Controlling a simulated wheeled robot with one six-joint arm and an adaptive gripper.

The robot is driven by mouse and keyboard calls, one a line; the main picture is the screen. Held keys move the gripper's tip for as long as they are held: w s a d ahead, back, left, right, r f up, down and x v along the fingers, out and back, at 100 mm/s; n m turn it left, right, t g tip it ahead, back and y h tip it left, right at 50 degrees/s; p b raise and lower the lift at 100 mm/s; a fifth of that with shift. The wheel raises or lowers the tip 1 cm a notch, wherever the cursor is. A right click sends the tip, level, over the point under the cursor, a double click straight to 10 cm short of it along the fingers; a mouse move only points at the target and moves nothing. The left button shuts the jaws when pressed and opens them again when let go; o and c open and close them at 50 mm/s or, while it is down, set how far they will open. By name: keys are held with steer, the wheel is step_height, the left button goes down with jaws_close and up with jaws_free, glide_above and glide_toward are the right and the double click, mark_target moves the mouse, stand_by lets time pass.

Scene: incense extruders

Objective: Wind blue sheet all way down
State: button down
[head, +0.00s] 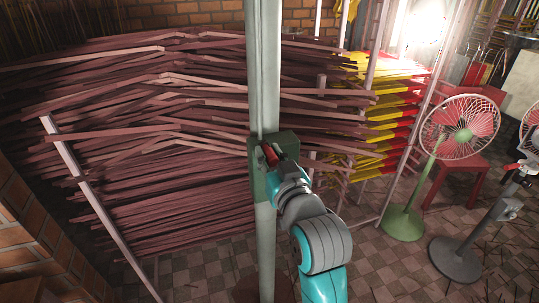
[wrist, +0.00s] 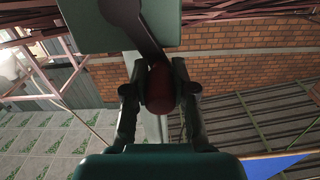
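A green winch box (head: 259,184) is fixed to a grey upright post (head: 263,80) in the head view. Its dark crank arm (wrist: 148,38) comes down from the box (wrist: 90,25) in the wrist view and ends in a dark red knob (wrist: 160,90). My gripper (wrist: 160,85) has one finger on each side of the knob and looks closed against it. In the head view my gripper (head: 276,165) is at the box, and red of the knob (head: 270,155) shows there. A blue patch (wrist: 272,166), perhaps the blue sheet, shows low right in the wrist view.
Racks of reddish-brown sticks (head: 140,120) fill the space behind the post, with yellow and red bundles (head: 385,115) to their right. A green-based fan (head: 460,132) and another stand (head: 457,258) are at the right. Tiled floor (head: 385,262) is open at the lower right.

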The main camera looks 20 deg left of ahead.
stand_by(0.3)
steer(key=d+m, duration=0.1)
steer(key=m, duration=0.1)
steer(key=w+d+m, duration=0.1)
steer(key=m, duration=0.1)
steer(key=w+d+m, duration=0.1)
steer(key=m, duration=0.2)
steer(key=shift+w+d+r, duration=0.2)
steer(key=shift+d+r, duration=0.05)
steer(key=shift+r, duration=0.05)
steer(key=d+m, duration=0.1)
steer(key=m, duration=0.1)
steer(key=w+d+f+m, duration=0.1)
steer(key=m, duration=0.2)
steer(key=w+d+f+m, duration=0.1)
steer(key=m, duration=0.1)
step_height(320, 180, down, 8)
steer(key=d+m, duration=0.1)
steer(key=m, duration=1.3)
steer(key=shift+w+r, duration=0.25)
steer(key=shift+w, duration=0.15)
